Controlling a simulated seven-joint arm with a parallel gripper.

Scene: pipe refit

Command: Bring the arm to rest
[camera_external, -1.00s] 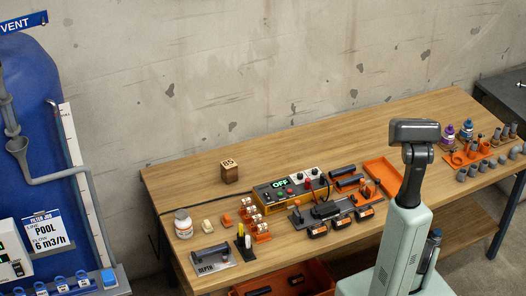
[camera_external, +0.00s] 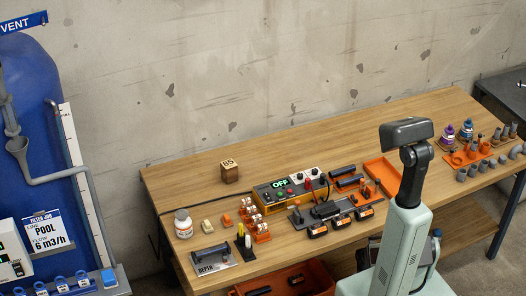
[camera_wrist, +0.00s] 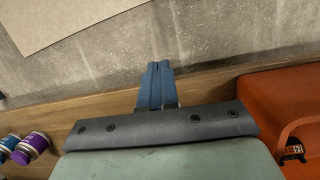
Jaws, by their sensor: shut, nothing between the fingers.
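My gripper (camera_wrist: 159,66) shows in the wrist view as two narrow blue fingers side by side. They are shut with nothing between them. They point toward the back edge of the bench and the grey wall, and I see no contact. In the external view my arm stands at the right, in front of the bench, with its dark upper joint raised. The fingers are hidden or cannot be made out there.
The wooden bench (camera_external: 320,145) carries an orange control box (camera_external: 290,190), an orange tray (camera_external: 383,170), a white jar (camera_external: 183,224) and several grey pipe pieces. The bench's back left is mostly clear.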

